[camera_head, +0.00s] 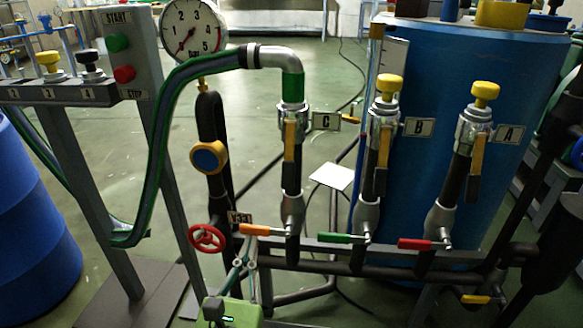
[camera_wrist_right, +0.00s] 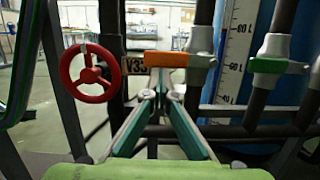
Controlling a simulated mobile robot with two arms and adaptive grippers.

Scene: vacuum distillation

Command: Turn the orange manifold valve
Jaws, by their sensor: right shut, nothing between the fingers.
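The orange manifold valve handle (camera_head: 262,231) lies level, pointing left from the foot of the pipe marked C. In the right wrist view the orange handle (camera_wrist_right: 166,59) is straight ahead, just above and beyond the fingertips. My right gripper (camera_head: 249,245) comes up from below, with its green and grey fingers closed together near the handle's left end. In the right wrist view the fingers of my right gripper (camera_wrist_right: 160,90) meet with nothing visible between them. Whether they touch the handle cannot be told. My left gripper is not in view.
A red handwheel (camera_head: 207,238) stands close left of the fingers. A green handle (camera_head: 341,238) and a red handle (camera_head: 416,244) are to the right. A pressure gauge (camera_head: 193,32), a hose (camera_head: 160,150) and a blue tank (camera_head: 430,70) stand around the pipes.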

